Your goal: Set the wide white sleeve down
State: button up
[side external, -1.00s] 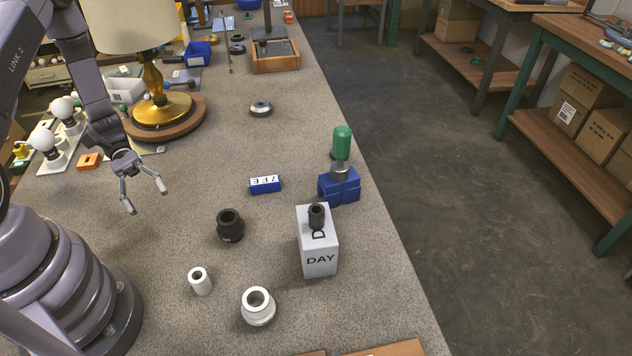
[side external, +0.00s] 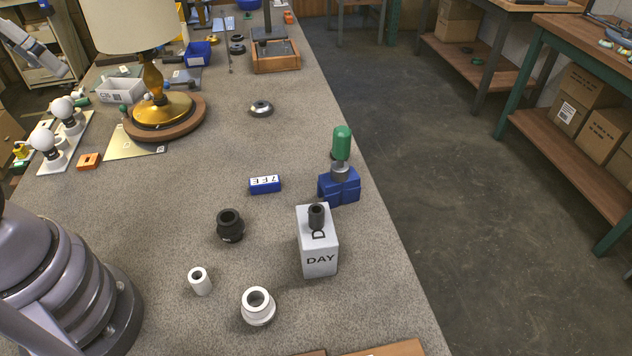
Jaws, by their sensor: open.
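The wide white sleeve (side external: 258,315) stands on the grey bench near the front, with its round opening facing up. Nothing touches it. A narrower white sleeve (side external: 201,286) stands to its left, a small gap away. My gripper is out of view now; no fingers show near either sleeve.
A black sleeve (side external: 230,232) stands behind the white ones. A white block marked DAY (side external: 318,262) carries a small black sleeve (side external: 316,216). A lamp (side external: 152,80) stands at back left.

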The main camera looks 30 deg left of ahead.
jog(key=shift+o, duration=0.7)
jog(key=shift+s+r+t, duration=0.4)
jog(key=shift+s, duration=0.05)
jog(key=w+d+f+m+g, duration=0.1)
jog(key=w+d+f+g, duration=0.35)
jog(key=w+f, duration=0.25)
jog(key=m+g, duration=0.1)
jog(key=g, duration=0.5)
send_over(199, 273)
jog(key=w+d, duration=0.1)
jog(key=w, duration=0.4)
notch_tip(199, 273, down, 20)
jog(key=shift+y, duration=0.5)
jog(key=x, duration=0.8)
jog(key=shift+w+d+f, duration=0.1)
jog(key=shift+w+f, duration=0.05)
jog(key=shift+f, duration=0.05)
jog(key=shift+t, duration=0.25)
jog(key=shift+x, duration=2.9)
